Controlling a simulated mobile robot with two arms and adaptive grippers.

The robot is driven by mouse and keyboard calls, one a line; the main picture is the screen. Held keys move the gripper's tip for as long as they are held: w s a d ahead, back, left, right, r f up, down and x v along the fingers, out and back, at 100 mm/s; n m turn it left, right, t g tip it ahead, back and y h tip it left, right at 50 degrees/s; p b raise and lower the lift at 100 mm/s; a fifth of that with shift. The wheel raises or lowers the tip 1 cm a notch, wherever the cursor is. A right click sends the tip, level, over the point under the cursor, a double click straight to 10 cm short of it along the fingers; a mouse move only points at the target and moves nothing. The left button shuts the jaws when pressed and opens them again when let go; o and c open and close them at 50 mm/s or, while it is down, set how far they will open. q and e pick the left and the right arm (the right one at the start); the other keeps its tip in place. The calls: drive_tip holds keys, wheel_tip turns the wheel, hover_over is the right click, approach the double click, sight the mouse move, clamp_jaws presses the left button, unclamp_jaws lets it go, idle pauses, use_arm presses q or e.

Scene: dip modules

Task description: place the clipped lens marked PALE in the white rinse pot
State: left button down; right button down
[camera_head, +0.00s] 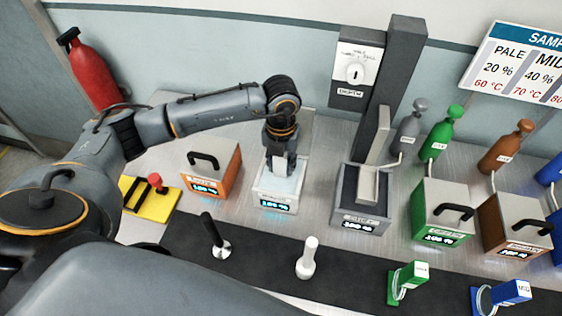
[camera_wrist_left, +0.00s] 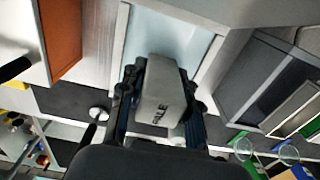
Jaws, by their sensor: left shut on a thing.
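My left gripper (camera_head: 280,152) is shut on the grey clip marked PALE (camera_wrist_left: 163,98), which sits between its fingers in the left wrist view. The clip's lens is hidden below it. The gripper points down over the white rinse pot (camera_head: 274,202), which has pale blue liquid inside and a lit display on its front. The pot's pale wall and liquid also show in the left wrist view (camera_wrist_left: 150,35). I cannot tell whether the lens touches the liquid. My right gripper is not in view.
An orange-brown lidded pot (camera_head: 210,168) stands left of the white pot, and a dark grey open pot (camera_head: 362,198) stands right. Green (camera_head: 407,281) and blue (camera_head: 505,294) clipped lenses stand on the dark mat (camera_head: 255,270) in front.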

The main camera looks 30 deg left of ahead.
use_arm(q)
drive_tip(key=shift+f+b, duration=0.25)
drive_tip(key=shift+b, duration=0.05)
drive_tip(key=c, duration=0.9)
unclamp_jaws()
drive_tip(key=shift+r, duration=0.1)
drive_tip(key=shift+c, duration=0.2)
drive_tip(key=shift+r+p, duration=0.25)
drive_tip(key=shift+p, duration=0.1)
drive_tip(key=shift+r+b, duration=0.3)
drive_tip(key=shift+b, duration=0.05)
wheel_tip(320, 180, up, 11)
drive_tip(key=b, duration=0.3)
drive_tip(key=shift+f, duration=0.2)
drive_tip(key=shift+r, duration=0.4)
drive_tip(key=shift+s+f, duration=0.1)
